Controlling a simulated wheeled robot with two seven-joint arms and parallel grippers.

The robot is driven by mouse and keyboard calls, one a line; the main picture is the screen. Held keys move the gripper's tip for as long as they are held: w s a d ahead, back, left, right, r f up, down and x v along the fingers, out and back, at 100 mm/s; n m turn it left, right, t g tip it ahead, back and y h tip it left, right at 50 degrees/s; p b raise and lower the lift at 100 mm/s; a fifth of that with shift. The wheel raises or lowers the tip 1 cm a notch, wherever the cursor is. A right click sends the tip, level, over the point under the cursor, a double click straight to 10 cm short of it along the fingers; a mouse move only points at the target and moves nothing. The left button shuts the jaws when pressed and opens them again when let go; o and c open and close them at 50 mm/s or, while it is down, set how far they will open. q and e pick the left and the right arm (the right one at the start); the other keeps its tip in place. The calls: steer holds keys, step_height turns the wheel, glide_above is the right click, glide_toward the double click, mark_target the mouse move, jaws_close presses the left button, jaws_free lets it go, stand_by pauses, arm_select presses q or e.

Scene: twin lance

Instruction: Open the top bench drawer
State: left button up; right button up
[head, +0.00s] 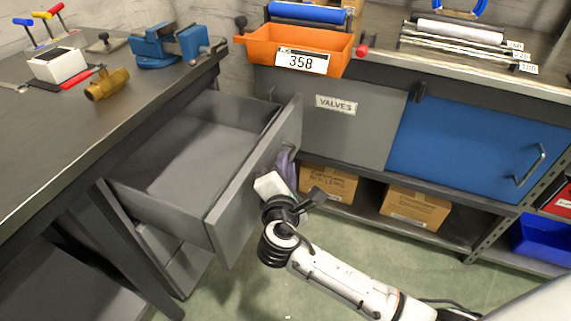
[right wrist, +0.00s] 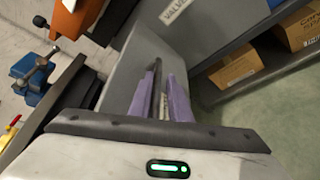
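The top bench drawer (head: 235,203) of the left bench is pulled well out in the head view, and its empty inside shows. My left gripper is not in view.
A grey VALVES panel (head: 345,125) and a blue door (head: 475,150) front the back bench. Cardboard boxes (head: 415,207) sit on its lower shelf. An orange bin (head: 295,45) stands above. A blue vise (head: 168,45) and a brass fitting (head: 107,84) are on the left bench.

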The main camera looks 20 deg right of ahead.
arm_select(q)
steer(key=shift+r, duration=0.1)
arm_select(e)
steer(key=shift+r, duration=0.1)
steer(key=shift+s+a+r, duration=0.1)
steer(key=shift+s+a, duration=0.15)
steer(key=shift+s, duration=0.1)
arm_select(q)
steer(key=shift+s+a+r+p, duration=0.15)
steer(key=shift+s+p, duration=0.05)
steer(key=shift+p, duration=0.7)
arm_select(e)
steer(key=v, duration=0.9)
steer(key=shift+s, duration=0.25)
steer(key=shift+a, duration=0.1)
